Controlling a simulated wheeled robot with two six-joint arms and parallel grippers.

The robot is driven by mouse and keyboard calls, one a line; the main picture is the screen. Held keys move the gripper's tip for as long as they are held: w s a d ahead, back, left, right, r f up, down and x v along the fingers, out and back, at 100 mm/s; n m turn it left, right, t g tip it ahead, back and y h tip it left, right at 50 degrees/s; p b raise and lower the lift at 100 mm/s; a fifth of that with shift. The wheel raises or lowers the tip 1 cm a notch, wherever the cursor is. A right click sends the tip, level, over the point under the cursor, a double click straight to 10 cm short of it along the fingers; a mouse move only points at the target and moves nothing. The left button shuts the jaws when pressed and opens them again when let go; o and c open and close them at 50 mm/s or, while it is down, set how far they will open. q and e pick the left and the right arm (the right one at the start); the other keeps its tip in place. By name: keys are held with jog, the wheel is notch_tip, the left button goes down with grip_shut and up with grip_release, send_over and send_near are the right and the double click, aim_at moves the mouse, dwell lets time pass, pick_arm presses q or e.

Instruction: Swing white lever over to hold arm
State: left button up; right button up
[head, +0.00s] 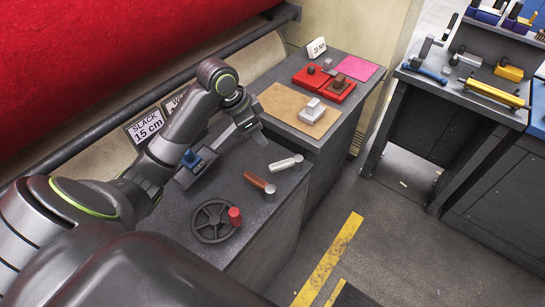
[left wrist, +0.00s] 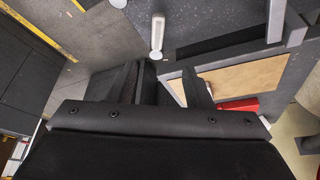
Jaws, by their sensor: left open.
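The white lever (head: 284,163) lies on the dark speckled cabinet top, with a grey round end at its right. It also shows in the left wrist view (left wrist: 157,34), upright in the picture just beyond my fingers. My left gripper (head: 257,134) is above the cabinet top, up and left of the white lever. It is open and empty, and its two fingers (left wrist: 163,82) are apart in the left wrist view. A grey metal bar (left wrist: 276,20) stands right of the lever there; I cannot tell whether it is the hold arm. My right gripper is not in view.
A brown-handled lever (head: 257,181) and a black handwheel (head: 211,222) with a red knob are nearer. A blue device (head: 188,171) sits left. Beyond are a tan board (head: 277,101) with a pale block and a red tray (head: 312,80). The red felt roll (head: 90,50) fills the upper left.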

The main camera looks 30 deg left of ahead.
pick_arm(q)
send_near(281, 163)
jog(key=x, duration=0.7)
jog(key=shift+f, duration=0.2)
jog(key=shift+w+d+f, duration=0.15)
jog(key=shift+w+f, duration=0.05)
jog(key=shift+f, duration=0.5)
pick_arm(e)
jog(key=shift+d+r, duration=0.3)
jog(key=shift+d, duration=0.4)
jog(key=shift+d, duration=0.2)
pick_arm(q)
grip_shut()
